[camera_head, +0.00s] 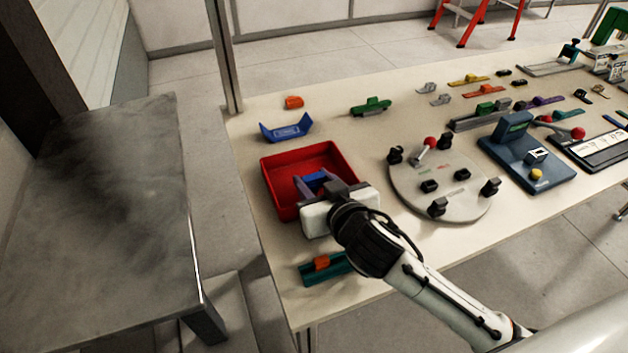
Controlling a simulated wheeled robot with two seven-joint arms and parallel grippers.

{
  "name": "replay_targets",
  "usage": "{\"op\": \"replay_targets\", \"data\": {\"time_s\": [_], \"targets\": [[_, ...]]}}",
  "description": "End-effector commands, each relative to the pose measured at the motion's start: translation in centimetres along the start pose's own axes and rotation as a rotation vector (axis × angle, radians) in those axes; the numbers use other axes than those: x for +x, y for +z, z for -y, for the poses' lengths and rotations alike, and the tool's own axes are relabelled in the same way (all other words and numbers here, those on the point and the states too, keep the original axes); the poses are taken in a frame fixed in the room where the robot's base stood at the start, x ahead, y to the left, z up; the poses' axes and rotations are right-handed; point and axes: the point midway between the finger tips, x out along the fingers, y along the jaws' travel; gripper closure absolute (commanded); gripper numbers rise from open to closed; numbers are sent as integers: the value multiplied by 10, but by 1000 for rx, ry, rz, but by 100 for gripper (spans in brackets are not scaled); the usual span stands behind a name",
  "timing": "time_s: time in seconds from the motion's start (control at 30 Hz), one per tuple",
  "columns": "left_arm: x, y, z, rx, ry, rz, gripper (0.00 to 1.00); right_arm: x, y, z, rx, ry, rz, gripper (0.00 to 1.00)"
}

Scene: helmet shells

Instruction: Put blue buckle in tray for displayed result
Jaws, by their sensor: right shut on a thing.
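A red tray (272,168) sits near the left end of the beige table. My right gripper (314,183) reaches over the tray's lower right part and is shut on the blue buckle (316,178). The buckle is inside the tray's outline in the picture; I cannot tell whether it touches the tray floor. The gripper body hides part of the buckle and the tray's near right corner. My left gripper is not in view. A blue testing device (527,163) with a small display and a yellow knob stands on the right of the table.
A blue curved holder (286,129) stands behind the tray, and a teal block with an orange part (322,264) lies in front. A round grey fixture plate (440,186) with black clamps stands to the right. Several coloured small parts lie farther back. A dark grey table (110,200) is at left.

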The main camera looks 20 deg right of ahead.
Motion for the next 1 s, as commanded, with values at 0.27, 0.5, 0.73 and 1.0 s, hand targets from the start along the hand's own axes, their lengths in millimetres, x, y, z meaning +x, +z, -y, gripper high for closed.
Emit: {"op": "replay_targets", "data": {"time_s": [0.27,0.5,0.73,1.0], "targets": [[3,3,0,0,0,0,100,3,7,0,1,0,1,86],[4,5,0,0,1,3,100,5,16,0,0,2,11,86],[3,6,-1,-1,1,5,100,5,20,0,0,1,20,46],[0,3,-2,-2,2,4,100,2,12,1,-2,-1,19,46]]}}
